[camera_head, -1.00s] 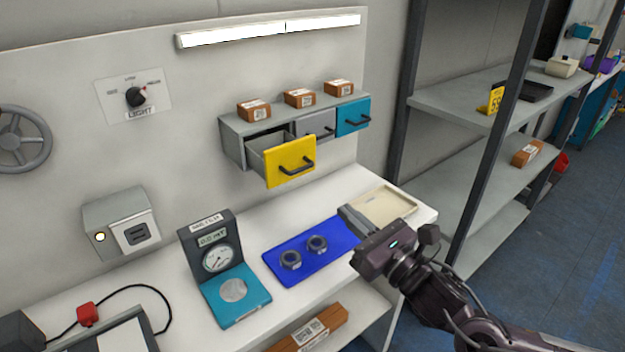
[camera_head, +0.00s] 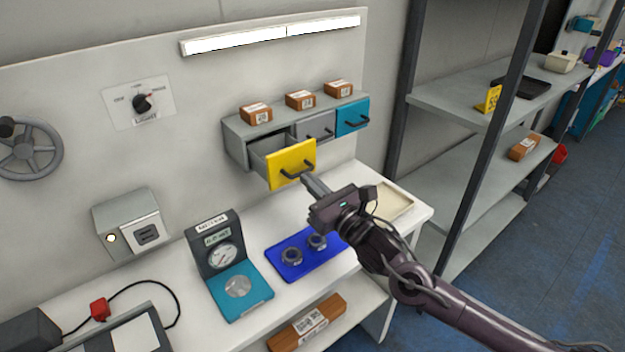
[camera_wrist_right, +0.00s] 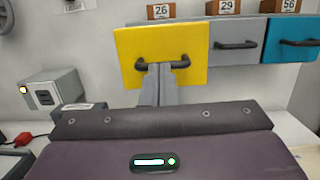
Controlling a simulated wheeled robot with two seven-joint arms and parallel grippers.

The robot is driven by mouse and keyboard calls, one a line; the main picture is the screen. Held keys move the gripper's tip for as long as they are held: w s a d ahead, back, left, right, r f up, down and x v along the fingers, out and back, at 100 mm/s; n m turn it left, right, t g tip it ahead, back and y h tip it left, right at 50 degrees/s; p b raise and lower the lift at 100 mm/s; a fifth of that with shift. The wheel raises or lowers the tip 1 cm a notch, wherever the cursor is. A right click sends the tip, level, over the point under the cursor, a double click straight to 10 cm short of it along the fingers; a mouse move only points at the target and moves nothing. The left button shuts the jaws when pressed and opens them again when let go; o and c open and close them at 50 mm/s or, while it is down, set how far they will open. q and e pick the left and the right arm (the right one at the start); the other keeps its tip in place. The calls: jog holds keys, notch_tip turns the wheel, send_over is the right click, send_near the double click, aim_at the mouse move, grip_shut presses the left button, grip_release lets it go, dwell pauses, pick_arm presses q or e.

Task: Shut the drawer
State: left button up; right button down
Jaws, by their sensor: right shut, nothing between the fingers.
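The yellow drawer (camera_head: 290,163) stands pulled out from the left slot of the grey wall-mounted drawer unit (camera_head: 235,143). Its dark handle (camera_head: 297,169) is on the front face. My right gripper (camera_head: 308,180) is shut and empty, with its fingertips just in front of the yellow front by the handle. The grey drawer (camera_head: 315,127) and teal drawer (camera_head: 352,117) are closed. My left gripper is not in view.
Small boxes (camera_head: 300,100) stand on top of the unit. Below, the white bench holds a blue mat (camera_head: 290,268) with two nuts, a teal gauge stand (camera_head: 245,292) and a beige tray (camera_head: 398,203). A metal shelf rack (camera_head: 455,185) stands at the right.

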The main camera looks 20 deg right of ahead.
aim_at(295, 167)
jog(key=b+x, duration=0.1)
jog(key=x, duration=0.1)
jog(key=f+b+x, duration=0.1)
jog(key=b+x, duration=0.1)
jog(key=x, duration=0.1)
jog(key=b+x, duration=0.2)
jog(key=x, duration=0.1)
jog(key=shift+w+f, duration=0.25)
jog(key=shift+f, duration=0.15)
jog(key=shift+w+r+b, duration=0.1)
jog(key=shift+w+b, duration=0.2)
jog(key=shift+b, duration=0.1)
jog(key=shift+s+r, duration=0.1)
jog(key=shift+r, duration=0.3)
